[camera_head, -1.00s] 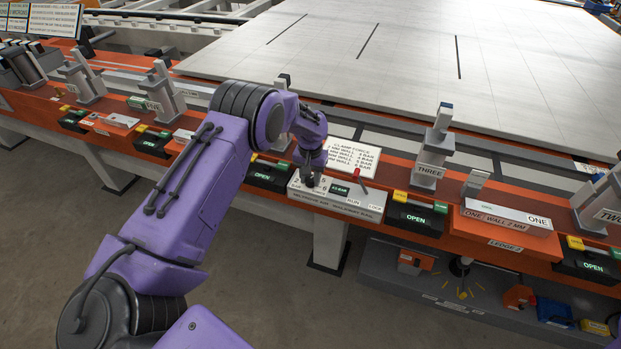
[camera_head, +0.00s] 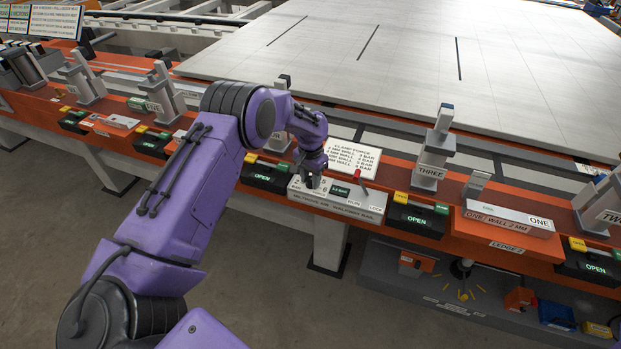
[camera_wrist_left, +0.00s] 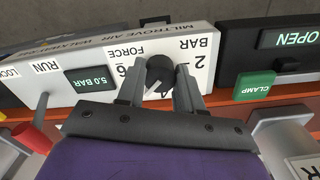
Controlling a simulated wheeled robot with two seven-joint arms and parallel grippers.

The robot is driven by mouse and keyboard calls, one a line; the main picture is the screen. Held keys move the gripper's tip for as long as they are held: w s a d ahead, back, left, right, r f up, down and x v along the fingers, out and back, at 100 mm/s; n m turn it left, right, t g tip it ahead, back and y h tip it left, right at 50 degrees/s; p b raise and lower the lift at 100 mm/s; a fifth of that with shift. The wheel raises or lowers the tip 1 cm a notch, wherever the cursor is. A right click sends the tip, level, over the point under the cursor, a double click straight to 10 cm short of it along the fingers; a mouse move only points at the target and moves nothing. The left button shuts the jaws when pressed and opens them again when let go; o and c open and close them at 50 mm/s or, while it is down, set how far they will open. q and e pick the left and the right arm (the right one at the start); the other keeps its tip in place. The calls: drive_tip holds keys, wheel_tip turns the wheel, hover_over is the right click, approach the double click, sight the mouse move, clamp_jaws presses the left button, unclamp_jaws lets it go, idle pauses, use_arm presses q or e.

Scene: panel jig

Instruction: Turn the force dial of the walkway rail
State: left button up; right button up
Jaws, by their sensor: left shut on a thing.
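The force dial (camera_wrist_left: 160,70) is a dark round knob on the pale control box of the rail, with a printed scale and the words FORCE and BAR around it. My left gripper (camera_wrist_left: 158,86) is shut on the dial, one finger on each side. A white pointer line on the knob points between the fingers, toward the side of the scale between 4 and 6. The green display (camera_wrist_left: 90,79) beside it reads 5.0 BAR. In the head view my left gripper (camera_head: 313,181) reaches down onto the control box (camera_head: 335,200) and hides the dial. My right gripper is out of view.
A red-handled lever (camera_head: 360,179) stands by RUN and LOCK, close to the dial. A clamp force sign (camera_head: 350,158) lies behind the box. A black unit reading OPEN (camera_head: 417,220) stands to the right, with another (camera_head: 268,177) to the left.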

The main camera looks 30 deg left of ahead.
sight(310, 180)
use_arm(q)
drive_tip(key=shift+s+f, duration=0.1)
drive_tip(key=o, duration=1)
drive_tip(key=shift+o, duration=0.2)
wheel_tip(310, 180, up, 10)
drive_tip(key=b, duration=0.1)
drive_tip(key=shift+r+b, duration=0.25)
drive_tip(key=shift+b, duration=0.1)
